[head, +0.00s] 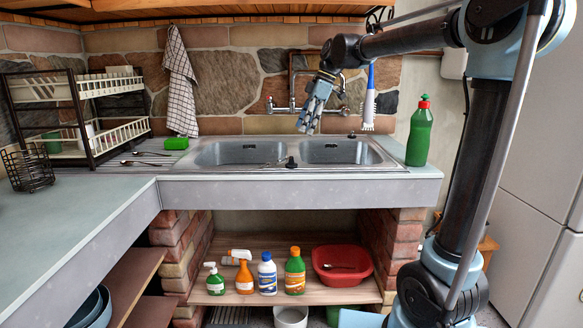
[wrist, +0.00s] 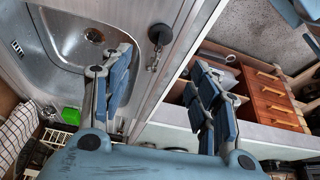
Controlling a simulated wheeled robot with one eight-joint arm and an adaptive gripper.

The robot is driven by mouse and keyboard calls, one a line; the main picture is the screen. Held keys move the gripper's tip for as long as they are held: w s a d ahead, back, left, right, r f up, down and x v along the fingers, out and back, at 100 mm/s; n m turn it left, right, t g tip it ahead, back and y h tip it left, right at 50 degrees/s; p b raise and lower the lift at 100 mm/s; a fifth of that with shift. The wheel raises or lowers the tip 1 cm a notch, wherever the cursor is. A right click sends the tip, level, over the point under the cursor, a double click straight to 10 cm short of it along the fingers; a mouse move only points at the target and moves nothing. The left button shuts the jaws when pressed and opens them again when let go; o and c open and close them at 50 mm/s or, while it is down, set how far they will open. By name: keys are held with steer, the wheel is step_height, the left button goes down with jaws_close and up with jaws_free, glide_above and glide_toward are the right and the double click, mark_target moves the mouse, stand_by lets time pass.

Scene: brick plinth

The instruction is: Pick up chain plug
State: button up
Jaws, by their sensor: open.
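A chain plug (head: 291,163), small and dark, sits on the front rim of the double sink, near the divider between the basins. In the wrist view the round black plug (wrist: 160,34) and its short chain lie on the metal rim, beyond and between my fingertips in the picture. My gripper (head: 307,130) is open and empty above the sink, pointing down. In the wrist view my gripper (wrist: 160,75) has its fingers wide apart, the left one over a basin. A second small dark piece (head: 351,134) shows at the back rim; I cannot tell what it is.
The steel sink (head: 205,158) is set in a grey counter. A tap (head: 291,106) stands behind it. A green bottle (head: 419,132) stands at the right, a green sponge (head: 176,143) and a dish rack (head: 85,140) at the left. Bottles and a red basin (head: 341,262) are below.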

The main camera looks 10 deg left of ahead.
mark_target(291, 157)
steer(key=x, duration=1.2)
steer(key=shift+a+f, duration=0.15)
steer(key=shift+f, duration=0.25)
steer(key=shift+c, duration=0.6)
steer(key=c, duration=0.9)
